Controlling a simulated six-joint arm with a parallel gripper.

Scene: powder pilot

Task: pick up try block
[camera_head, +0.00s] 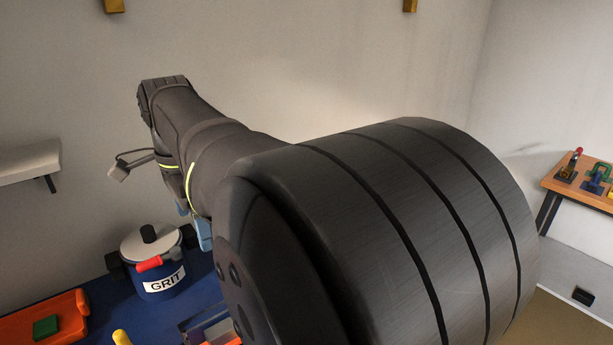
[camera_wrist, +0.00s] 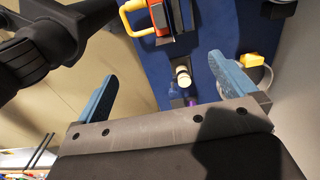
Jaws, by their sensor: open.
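No block is plainly marked as the try block. A small green block (camera_head: 45,327) lies in an orange tray (camera_head: 70,303) at the lower left of the head view; I cannot tell if it is the one named. My gripper (camera_wrist: 160,67) is open and empty in the wrist view, its two blue fingers wide apart above the blue bench top. In the head view only part of a blue finger (camera_head: 204,235) shows below my arm, to the right of the tray. My arm hides much of the bench.
A blue GRIT pot (camera_head: 163,281) with a red handle stands between the tray and my gripper. A yellow-topped item (camera_head: 121,338) is at the bottom edge. A pale-capped cylinder (camera_wrist: 183,77) shows between my fingers. A wooden table (camera_head: 585,190) with tools stands far right.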

